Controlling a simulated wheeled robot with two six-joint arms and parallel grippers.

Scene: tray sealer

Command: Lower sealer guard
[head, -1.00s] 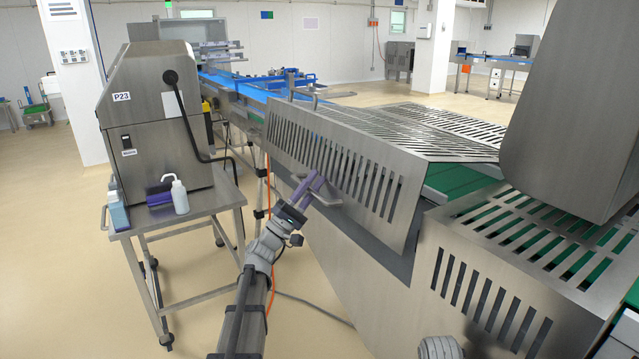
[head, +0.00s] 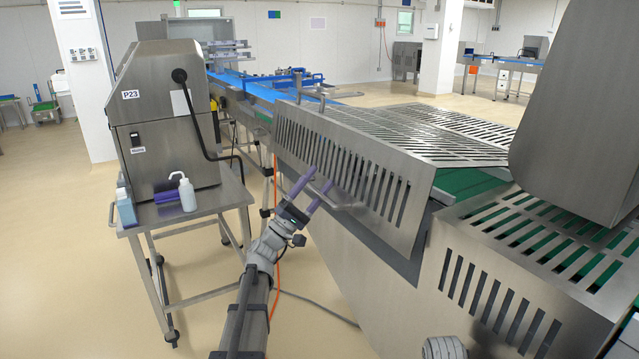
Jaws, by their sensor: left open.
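The sealer guard (head: 420,192) is a bent steel sheet with slots, over the conveyor in the middle of the head view. Its front face slopes down toward me, and its top face reaches back over the belt. A bar handle (head: 349,208) sticks out low on the front face. My left gripper (head: 321,177) has purple fingers spread apart, in front of the guard's front face and by the left end of the handle. It is open and holds nothing; whether a finger touches the handle I cannot tell.
A second slotted steel cover (head: 447,235) and a large steel housing (head: 570,110) stand at the right. A steel trolley (head: 205,202) with a machine marked P23 (head: 150,105) and bottles stands left of my arm. Open floor lies between trolley and conveyor.

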